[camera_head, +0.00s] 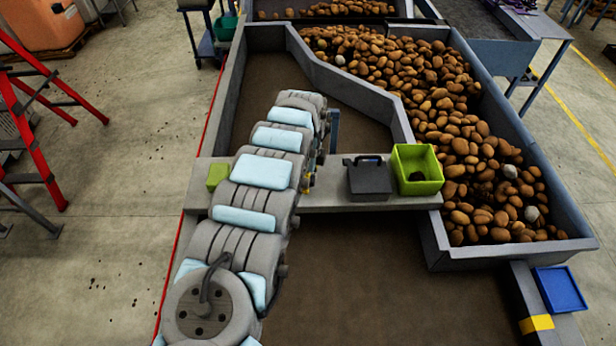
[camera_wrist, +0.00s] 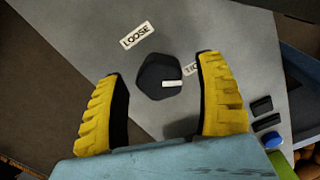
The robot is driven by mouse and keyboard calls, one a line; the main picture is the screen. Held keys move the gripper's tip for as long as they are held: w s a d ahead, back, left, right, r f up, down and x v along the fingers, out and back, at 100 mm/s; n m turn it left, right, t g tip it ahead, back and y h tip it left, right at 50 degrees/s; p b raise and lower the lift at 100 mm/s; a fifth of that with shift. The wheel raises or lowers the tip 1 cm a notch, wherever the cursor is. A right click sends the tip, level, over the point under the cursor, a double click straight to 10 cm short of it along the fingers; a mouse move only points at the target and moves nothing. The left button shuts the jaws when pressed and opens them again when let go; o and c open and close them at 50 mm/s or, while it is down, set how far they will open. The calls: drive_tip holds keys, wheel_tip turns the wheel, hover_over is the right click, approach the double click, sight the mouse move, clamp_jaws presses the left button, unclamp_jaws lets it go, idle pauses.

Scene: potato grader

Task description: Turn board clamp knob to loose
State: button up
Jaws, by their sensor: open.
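The board clamp knob (camera_wrist: 157,72) is dark and many-sided, on a grey board (camera_wrist: 215,25) in the wrist view. Its white pointer mark (camera_wrist: 172,84) lies at its lower right side. A LOOSE label (camera_wrist: 138,35) is above left of the knob; a partly hidden label (camera_wrist: 191,69), showing "TIG", is at its right. My gripper (camera_wrist: 161,67) is open, with one yellow finger on each side of the knob and a visible gap on the left. Contact and height above the board cannot be told. In the head view my arm hides the knob and gripper.
The grey cross board (camera_head: 335,201) spans the grader. A dark grey box (camera_head: 369,181) and a lime green bin (camera_head: 417,169) stand on it, right of my arm. Potatoes (camera_head: 430,95) fill the right channel. A lime block (camera_head: 217,176) is left of my arm.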

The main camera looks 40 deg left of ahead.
drive_tip(key=shift+c, duration=0.3)
drive_tip(key=c, duration=1.1)
drive_tip(key=shift+c, duration=0.2)
